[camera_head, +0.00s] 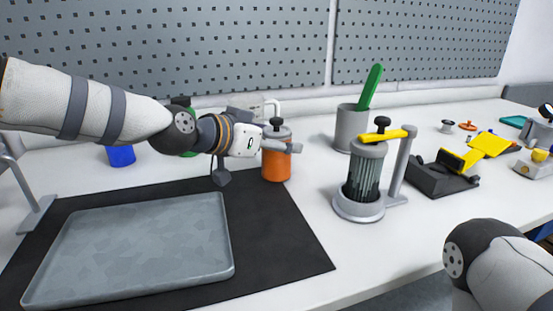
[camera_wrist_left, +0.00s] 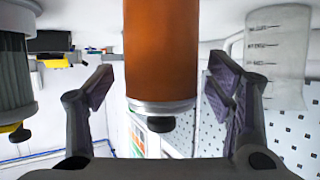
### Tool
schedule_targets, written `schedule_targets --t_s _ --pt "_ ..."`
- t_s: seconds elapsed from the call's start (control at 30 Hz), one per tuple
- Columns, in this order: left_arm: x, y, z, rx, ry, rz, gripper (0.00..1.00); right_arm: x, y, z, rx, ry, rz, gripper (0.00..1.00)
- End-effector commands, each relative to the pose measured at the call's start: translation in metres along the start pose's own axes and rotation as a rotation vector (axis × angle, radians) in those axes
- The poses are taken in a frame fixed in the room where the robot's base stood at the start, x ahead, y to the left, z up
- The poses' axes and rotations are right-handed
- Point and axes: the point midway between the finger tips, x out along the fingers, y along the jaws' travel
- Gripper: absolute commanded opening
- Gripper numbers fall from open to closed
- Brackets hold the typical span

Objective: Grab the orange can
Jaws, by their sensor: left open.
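The orange can (camera_head: 276,168) has a grey top with a black knob and stands upright at the back right corner of the black mat. In the left wrist view the can (camera_wrist_left: 162,50) appears upside down, its orange body in the middle and its knob pointing down. My left gripper (camera_head: 283,147) is open at the height of the can's upper part and hides some of it. In the left wrist view the left gripper's fingers (camera_wrist_left: 160,85) are on either side of the can, with a gap at each side. My right gripper is out of view.
A grey tray (camera_head: 140,245) lies on the black mat (camera_head: 290,240). A cup with a green handle (camera_head: 351,128) and a grey device with a yellow lever (camera_head: 358,205) stand right of the can. A blue cup (camera_head: 120,155) is at the back left. The perforated panel (camera_head: 170,45) closes the back.

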Motion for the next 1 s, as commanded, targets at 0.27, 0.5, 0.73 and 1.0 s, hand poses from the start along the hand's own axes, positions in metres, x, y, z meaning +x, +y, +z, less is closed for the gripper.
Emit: schedule_targets --t_s 0.27,0.5,0.73,1.0 --pt "0.007 0.0 -0.001 0.001 0.001 0.0 0.74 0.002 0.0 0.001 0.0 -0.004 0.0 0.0" --pt "0.007 0.0 0.0 0.0 0.0 0.0 0.19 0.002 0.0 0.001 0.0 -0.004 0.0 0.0" --pt "0.007 0.0 0.0 0.0 0.001 0.0 0.15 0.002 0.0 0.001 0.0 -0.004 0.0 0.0" --pt "-0.005 0.0 -0.03 0.005 0.006 -0.003 0.15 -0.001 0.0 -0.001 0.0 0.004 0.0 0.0"
